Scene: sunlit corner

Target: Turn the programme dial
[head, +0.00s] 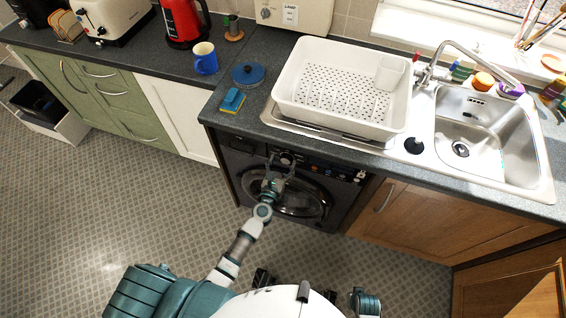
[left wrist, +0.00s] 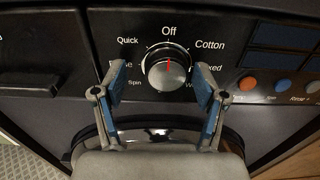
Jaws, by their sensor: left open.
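The programme dial (left wrist: 168,72) is a round silver knob with a red pointer line on the dark washing machine panel. Its line points up at the word Off in the left wrist view. Labels Quick, Cotton and Spin show around it, others are partly covered by the fingers. The dial also shows small in the head view (head: 286,159). My left gripper (left wrist: 162,85) is open, with one blue-padded finger on each side of the dial. I cannot tell whether the fingers touch it. The left gripper also shows in front of the washing machine in the head view (head: 281,165).
The washing machine door (head: 300,200) is below the panel. Coloured buttons (left wrist: 281,84) sit right of the dial, and a drawer front (left wrist: 35,78) is left of it. The worktop above holds a white dish rack (head: 335,112), a blue mug (head: 206,62) and a sponge (head: 232,100).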

